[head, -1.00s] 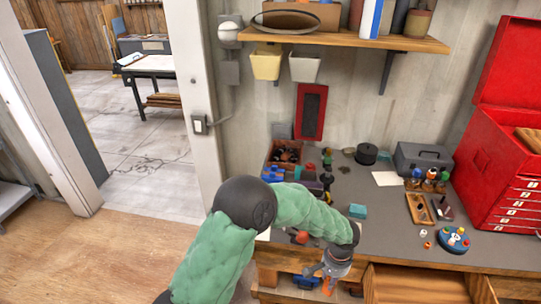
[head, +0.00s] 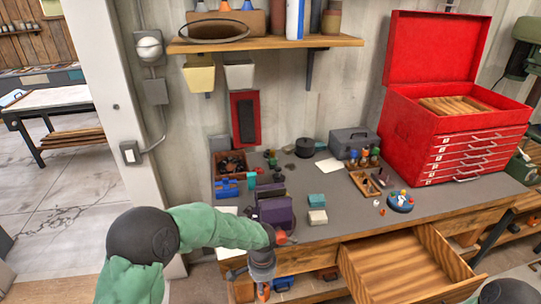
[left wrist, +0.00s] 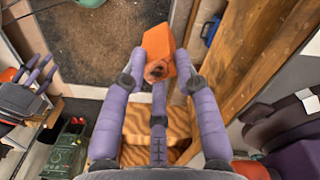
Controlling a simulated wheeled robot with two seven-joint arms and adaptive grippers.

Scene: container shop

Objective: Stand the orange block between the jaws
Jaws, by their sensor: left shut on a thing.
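The orange block (left wrist: 158,42) is held between the lavender fingers of my left gripper (left wrist: 158,75), which is shut on it. In the head view my left gripper (head: 262,284) hangs at the bench's front edge, with a bit of orange showing at its tip; most of the block is hidden there. A purple vise-like tool (head: 275,212) stands on the bench behind and above the gripper; my forearm partly covers its front, so the gap between its jaws is hard to make out. The block is apart from it. My right gripper is not in view.
The grey bench top (head: 335,226) holds a teal block (head: 316,200), a pale block (head: 317,217) and a blue round holder (head: 400,202). An open wooden drawer (head: 410,268) juts out to the right of the gripper. A red tool chest (head: 455,130) stands at the right.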

